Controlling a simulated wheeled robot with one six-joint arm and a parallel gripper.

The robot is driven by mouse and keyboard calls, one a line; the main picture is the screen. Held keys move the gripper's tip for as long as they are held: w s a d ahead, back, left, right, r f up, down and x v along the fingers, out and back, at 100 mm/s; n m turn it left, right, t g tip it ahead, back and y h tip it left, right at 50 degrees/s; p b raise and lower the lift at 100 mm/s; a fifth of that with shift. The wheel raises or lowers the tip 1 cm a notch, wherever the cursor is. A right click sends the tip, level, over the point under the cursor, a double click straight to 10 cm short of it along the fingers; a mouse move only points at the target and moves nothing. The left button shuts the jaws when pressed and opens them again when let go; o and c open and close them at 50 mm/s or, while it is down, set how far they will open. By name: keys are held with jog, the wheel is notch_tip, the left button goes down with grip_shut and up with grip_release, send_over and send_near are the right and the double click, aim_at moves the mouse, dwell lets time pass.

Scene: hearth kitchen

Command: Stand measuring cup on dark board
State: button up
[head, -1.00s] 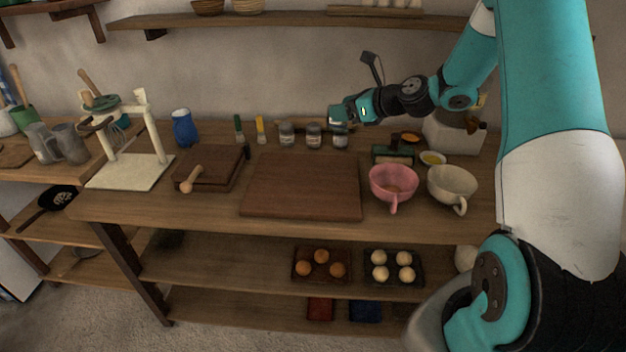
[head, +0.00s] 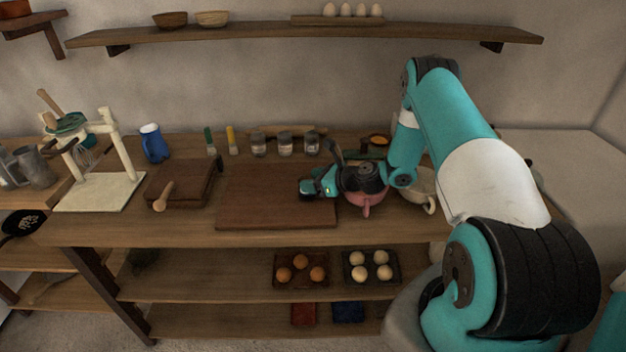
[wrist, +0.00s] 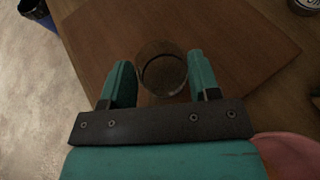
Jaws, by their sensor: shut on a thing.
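The measuring cup (wrist: 162,72) is a clear, see-through round vessel in the wrist view, seen from above between the fingers. My gripper (wrist: 162,80) is shut on it. The dark board (head: 262,205) is a wide brown slab at the middle of the counter; it also fills much of the wrist view (wrist: 230,40). In the head view my gripper (head: 308,188) is low over the board's right side. The cup is hardly visible there. I cannot tell whether its base touches the board.
A pink cup (head: 366,201) and a cream cup (head: 424,188) stand close right of the board, partly behind my arm. Several jars (head: 284,145) line the back. The big board's left part is clear.

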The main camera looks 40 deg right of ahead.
jog(key=shift+f, duration=0.15)
jog(key=shift+f, duration=0.1)
jog(key=o, duration=1)
